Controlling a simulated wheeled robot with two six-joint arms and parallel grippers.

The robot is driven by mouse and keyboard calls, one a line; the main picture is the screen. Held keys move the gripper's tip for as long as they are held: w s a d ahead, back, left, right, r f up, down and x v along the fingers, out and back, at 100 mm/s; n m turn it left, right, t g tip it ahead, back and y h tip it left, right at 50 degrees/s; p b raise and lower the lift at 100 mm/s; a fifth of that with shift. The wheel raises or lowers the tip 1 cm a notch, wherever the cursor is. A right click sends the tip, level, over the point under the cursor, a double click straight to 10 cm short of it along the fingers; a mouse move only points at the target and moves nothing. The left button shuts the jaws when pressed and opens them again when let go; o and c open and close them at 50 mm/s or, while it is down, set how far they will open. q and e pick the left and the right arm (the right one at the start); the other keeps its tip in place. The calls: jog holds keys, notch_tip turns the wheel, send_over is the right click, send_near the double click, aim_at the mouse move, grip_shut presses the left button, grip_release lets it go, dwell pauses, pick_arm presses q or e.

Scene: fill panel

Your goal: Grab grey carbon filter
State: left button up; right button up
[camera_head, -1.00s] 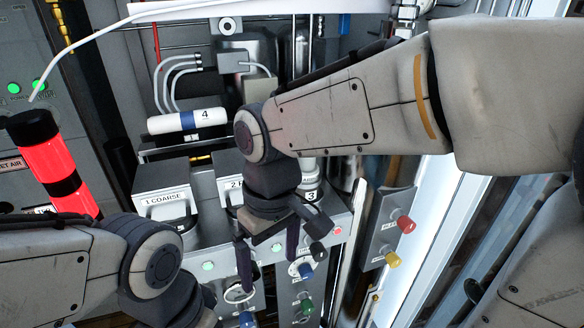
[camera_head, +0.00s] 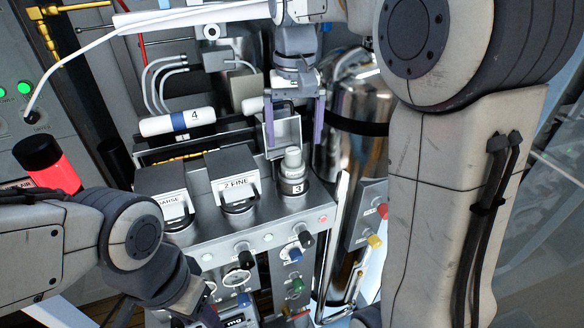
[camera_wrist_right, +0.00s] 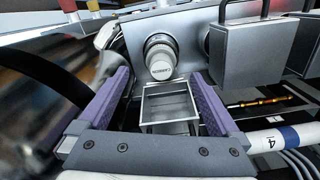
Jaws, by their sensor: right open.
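My right gripper (camera_head: 293,152) is open, its purple fingers pointing down over the back of the grey panel. In the right wrist view, its fingers (camera_wrist_right: 160,77) stand on either side of an open grey rectangular box (camera_wrist_right: 168,102), with gaps visible. The same box (camera_head: 286,132) shows in the head view. A grey capped cylinder (camera_head: 292,172) stands upright by the label 3, just in front of the box; in the wrist view the cylinder (camera_wrist_right: 160,57) lies beyond it. I cannot tell which is the carbon filter. My left gripper (camera_head: 190,303) is low at left, its jaws unclear.
Grey housings labelled coarse (camera_head: 166,192) and 2 fine (camera_head: 233,178) stand left of the cylinder. A white cylinder marked 4 (camera_head: 177,121) lies behind them. Knobs line the front face. A shiny metal tank (camera_head: 352,130) stands close on the right.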

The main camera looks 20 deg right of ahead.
aim_at(293, 152)
jog(key=shift+f, duration=0.45)
notch_tip(293, 152, down, 5)
jog(key=shift+w+a+r+p, duration=0.1)
jog(key=shift+p, duration=1.1)
jog(key=shift+f, duration=0.4)
jog(key=c, duration=1.5)
jog(key=shift+r, duration=0.1)
